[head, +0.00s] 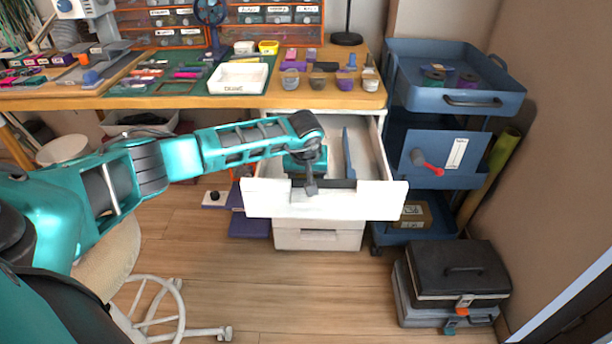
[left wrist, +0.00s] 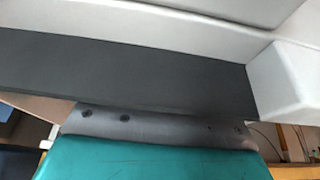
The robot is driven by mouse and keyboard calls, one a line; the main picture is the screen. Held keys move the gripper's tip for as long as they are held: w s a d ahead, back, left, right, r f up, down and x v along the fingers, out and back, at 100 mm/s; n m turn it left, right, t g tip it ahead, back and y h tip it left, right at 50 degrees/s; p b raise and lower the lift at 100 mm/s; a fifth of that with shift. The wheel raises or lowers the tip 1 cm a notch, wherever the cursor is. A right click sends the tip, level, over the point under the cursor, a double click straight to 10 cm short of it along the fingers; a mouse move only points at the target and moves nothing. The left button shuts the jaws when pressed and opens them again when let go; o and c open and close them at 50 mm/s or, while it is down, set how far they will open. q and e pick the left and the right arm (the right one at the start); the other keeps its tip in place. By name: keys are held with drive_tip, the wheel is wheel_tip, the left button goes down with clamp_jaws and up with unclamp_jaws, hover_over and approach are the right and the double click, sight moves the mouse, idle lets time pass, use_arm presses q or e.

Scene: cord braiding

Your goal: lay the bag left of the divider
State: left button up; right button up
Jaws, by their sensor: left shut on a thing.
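The white drawer (head: 270,201) under the bench is pulled open. A blue divider (head: 348,154) stands in it, running front to back. My left gripper (head: 311,187) is at the drawer's front edge, left of the divider, shut on what looks like the dark grip strip (head: 342,183) there. This strip seems to be the dark band (left wrist: 150,75) across the left wrist view, beside white drawer walls. My arm hides part of the left compartment, where a teal patch shows that may be my own gripper body. I cannot make out the bag. My right gripper is not in view.
The wooden bench (head: 220,101) above carries a white tray (head: 239,78) and several small jars. A blue cart (head: 455,97) stands close at the drawer's right. Black and grey toolboxes (head: 460,273) lie on the floor at right. The floor before the drawer is clear.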

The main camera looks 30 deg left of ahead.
use_arm(q)
drive_tip(key=shift+f, duration=0.35)
drive_tip(key=shift+f+b, duration=0.2)
drive_tip(key=shift+b, duration=0.2)
drive_tip(key=o, duration=0.9)
drive_tip(key=shift+o, duration=0.9)
drive_tip(key=shift+s+f, duration=0.1)
drive_tip(key=shift+s, duration=0.05)
drive_tip(key=shift+a, duration=0.1)
